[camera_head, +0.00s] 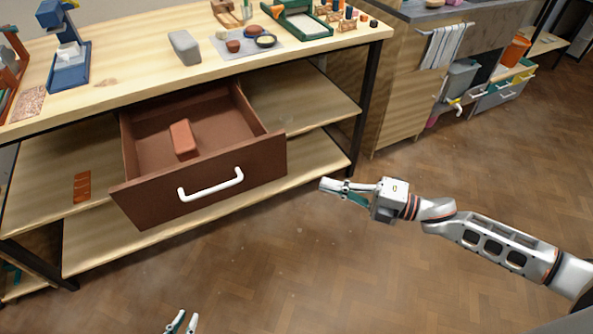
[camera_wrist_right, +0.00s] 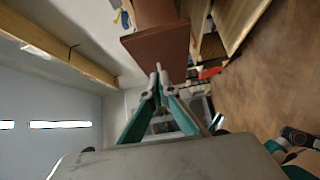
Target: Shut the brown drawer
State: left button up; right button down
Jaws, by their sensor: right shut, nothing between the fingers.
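The brown drawer (camera_head: 208,180) hangs under the wooden workbench and is pulled well out, with a white handle (camera_head: 211,186) on its front. A reddish-brown block (camera_head: 183,140) lies inside it. My right gripper (camera_head: 326,185) is shut and empty, to the right of the drawer front and apart from it. In the right wrist view the drawer (camera_wrist_right: 160,45) shows beyond the shut fingertips (camera_wrist_right: 158,70). My left gripper (camera_head: 181,322) shows only its fingertips at the bottom edge, below the drawer; the two tips are apart.
The workbench top (camera_head: 135,75) holds a grey block (camera_head: 184,47), a blue device (camera_head: 70,65) and a green tray (camera_head: 303,26). A lower shelf (camera_head: 110,245) runs under the drawer. Open floor (camera_head: 290,270) lies in front. A wooden cabinet (camera_head: 405,90) stands at right.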

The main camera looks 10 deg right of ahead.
send_near(271, 161)
jog(key=s+a, duration=0.1)
jog(key=a, duration=0.2)
jog(key=w+a, duration=0.2)
jog(key=w, duration=0.1)
jog(key=shift+w+n, duration=0.15)
jog(key=shift+n, duration=0.15)
jog(key=shift+w, duration=0.25)
pick_arm(q)
jog(key=shift+s+d+f, duration=0.2)
jog(key=shift+f, duration=0.05)
jog(key=shift+w+r, duration=0.1)
jog(key=shift+b, duration=0.3)
pick_arm(e)
jog(key=shift+w, duration=0.1)
